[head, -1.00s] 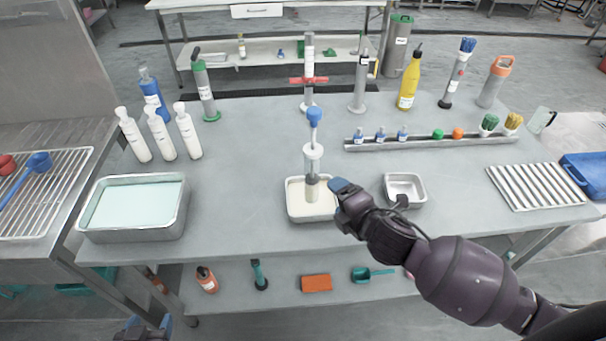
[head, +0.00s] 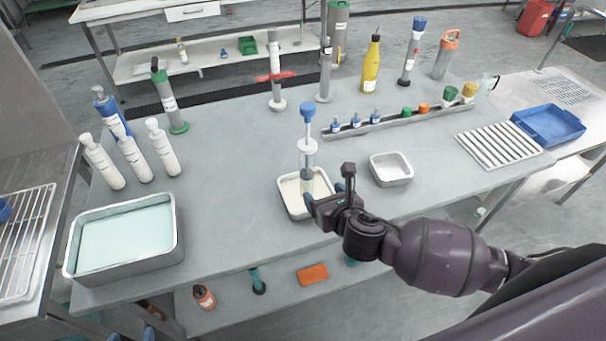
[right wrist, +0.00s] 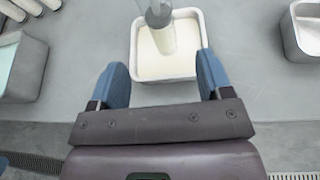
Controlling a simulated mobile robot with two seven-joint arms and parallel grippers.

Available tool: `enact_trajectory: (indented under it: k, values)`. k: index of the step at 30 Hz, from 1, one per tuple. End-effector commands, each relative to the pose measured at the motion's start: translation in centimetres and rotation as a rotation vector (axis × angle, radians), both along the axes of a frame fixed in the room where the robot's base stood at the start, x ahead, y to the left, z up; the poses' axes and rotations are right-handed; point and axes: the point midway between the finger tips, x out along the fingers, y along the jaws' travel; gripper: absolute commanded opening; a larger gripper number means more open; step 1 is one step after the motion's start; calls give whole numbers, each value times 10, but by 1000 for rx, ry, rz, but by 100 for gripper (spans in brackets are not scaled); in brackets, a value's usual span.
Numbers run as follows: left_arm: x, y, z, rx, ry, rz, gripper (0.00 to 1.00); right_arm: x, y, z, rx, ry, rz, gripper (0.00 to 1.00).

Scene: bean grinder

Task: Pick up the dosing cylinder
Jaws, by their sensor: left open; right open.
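The dosing cylinder (head: 307,160) is a clear tube with a white collar and a blue knob. It stands upright in a small metal tray (head: 283,203) of cream-coloured liquid. My right gripper (head: 325,196) is open at the tray's front right edge, low beside the cylinder. In the right wrist view, the open fingers (right wrist: 162,76) point at the tray (right wrist: 193,66), and the cylinder (right wrist: 162,38) stands ahead, in line with the gap between them. Nothing is held. My left gripper (head: 133,335) shows only as blue fingertips at the bottom left edge, open and away from the table.
An empty small metal tray (head: 391,168) stands right of my right gripper. A large tray of pale liquid (head: 170,255) is at the left. Three white bottles (head: 133,158) stand behind it. A rack (head: 410,119) holds small items. The table between is clear.

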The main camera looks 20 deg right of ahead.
Motion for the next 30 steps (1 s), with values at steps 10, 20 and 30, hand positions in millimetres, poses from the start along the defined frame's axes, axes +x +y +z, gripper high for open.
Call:
enact_trajectory:
  k: [10,20,30]
  values:
    - [-1,-5,-2,-13,1,5,61,31,4,-12,-39,-6,16,72]
    - [1,-5,-1,-11,-2,3,61,55,7,-21,-38,-3,16,72]
    - [2,-4,-1,-9,-4,2,61,94,12,-32,-37,-3,15,72]
